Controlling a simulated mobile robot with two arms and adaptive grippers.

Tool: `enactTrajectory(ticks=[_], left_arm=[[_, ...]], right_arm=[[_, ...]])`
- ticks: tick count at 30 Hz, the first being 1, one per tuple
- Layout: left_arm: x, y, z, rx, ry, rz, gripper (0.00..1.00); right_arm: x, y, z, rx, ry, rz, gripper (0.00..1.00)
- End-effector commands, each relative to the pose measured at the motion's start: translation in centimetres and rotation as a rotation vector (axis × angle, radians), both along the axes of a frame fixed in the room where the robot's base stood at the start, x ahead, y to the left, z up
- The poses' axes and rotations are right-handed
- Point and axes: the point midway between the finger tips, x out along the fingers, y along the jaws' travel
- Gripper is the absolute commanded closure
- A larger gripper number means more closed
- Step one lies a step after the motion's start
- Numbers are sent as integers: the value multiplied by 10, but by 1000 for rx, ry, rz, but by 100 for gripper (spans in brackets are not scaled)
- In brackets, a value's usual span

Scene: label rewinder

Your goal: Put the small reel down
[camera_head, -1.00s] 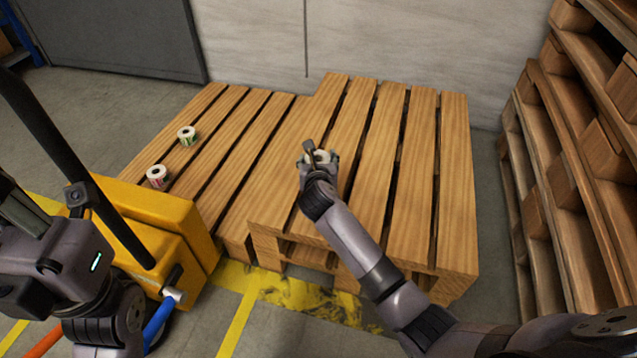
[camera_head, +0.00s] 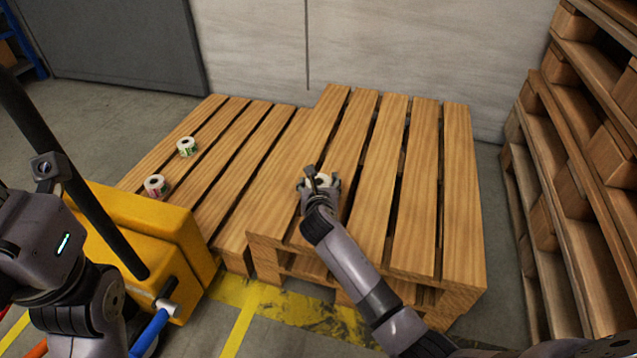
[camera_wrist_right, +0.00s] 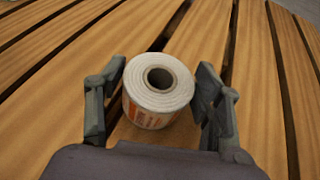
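A small white reel (camera_wrist_right: 158,85) with an orange-printed side stands upright between the fingers of my right gripper (camera_wrist_right: 160,105) in the right wrist view. Wood shows between the fingers and the reel on both sides, so the gripper looks open around it. The reel appears to rest on the slats of the higher pallet (camera_head: 400,180). In the head view my right gripper (camera_head: 319,184) is over that pallet's left part, and the reel (camera_head: 321,179) is partly hidden by it. My left arm shows at the left edge, but its fingers are out of view.
Two other reels, one green-printed (camera_head: 187,146) and one red-printed (camera_head: 156,186), stand on the lower pallet (camera_head: 225,150) at left. A yellow pallet truck (camera_head: 150,225) is at front left. Stacked pallets (camera_head: 565,170) rise at right. The higher pallet's right side is clear.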

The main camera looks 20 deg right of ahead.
Motion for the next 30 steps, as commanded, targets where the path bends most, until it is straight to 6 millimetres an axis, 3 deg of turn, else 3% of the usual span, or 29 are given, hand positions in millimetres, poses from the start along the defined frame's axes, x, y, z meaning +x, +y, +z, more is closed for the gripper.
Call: enactTrajectory(ticks=[5,17,30], left_arm=[[0,0,0,0,0,0,100],[-1,0,5,0,-5,0,100],[14,4,-20,-11,169,-8,100]], right_arm=[[0,0,0,0,0,0,25],[-4,1,5,0,1,0,25],[-79,22,41,1,2,0,25]])
